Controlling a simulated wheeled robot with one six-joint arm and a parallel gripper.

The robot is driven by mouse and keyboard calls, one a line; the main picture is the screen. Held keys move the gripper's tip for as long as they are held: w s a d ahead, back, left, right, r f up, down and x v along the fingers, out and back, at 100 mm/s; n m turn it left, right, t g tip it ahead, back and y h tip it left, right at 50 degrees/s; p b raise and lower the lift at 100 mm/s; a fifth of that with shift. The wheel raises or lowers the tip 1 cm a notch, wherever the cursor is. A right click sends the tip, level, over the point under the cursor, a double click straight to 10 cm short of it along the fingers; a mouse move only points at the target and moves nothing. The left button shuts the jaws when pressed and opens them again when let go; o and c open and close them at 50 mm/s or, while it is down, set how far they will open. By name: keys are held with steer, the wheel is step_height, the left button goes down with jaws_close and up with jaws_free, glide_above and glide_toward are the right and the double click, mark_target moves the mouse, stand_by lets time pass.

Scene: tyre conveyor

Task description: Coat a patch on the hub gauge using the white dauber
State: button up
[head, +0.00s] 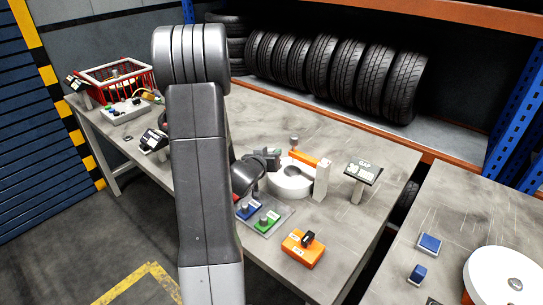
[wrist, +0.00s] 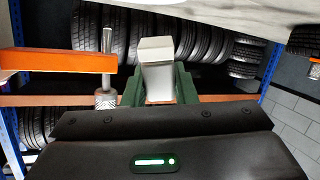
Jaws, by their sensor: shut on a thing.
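My gripper (wrist: 158,86) has its green fingers shut on a pale white block, apparently the white dauber (wrist: 155,52), in the wrist view. In the head view my arm hides much of the bench's middle. There, a round white fixture (head: 287,187), which looks like the hub gauge, stands with an orange bar (head: 304,158) and a metal post. My gripper is close beside or above it; contact cannot be told. The orange bar (wrist: 50,59) and metal post (wrist: 107,65) also show left of the held block in the wrist view.
A grey tray (head: 273,229) with blue and green knobbed blocks lies in front of the fixture. An orange block (head: 303,249) is nearer the edge. A sign (head: 363,172) stands to the right. A red basket (head: 118,80) is far left; tyres (head: 320,65) line the shelf behind.

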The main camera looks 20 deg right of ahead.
mark_target(272, 150)
steer(key=shift+r+p, duration=0.45)
steer(key=shift+r, duration=0.6)
steer(key=shift+r+p, duration=1.15)
steer(key=shift+r, duration=0.4)
steer(key=shift+f, duration=0.1)
steer(key=shift+s+f+b, duration=0.1)
steer(key=shift+f+b, duration=1)
steer(key=shift+b, duration=0.05)
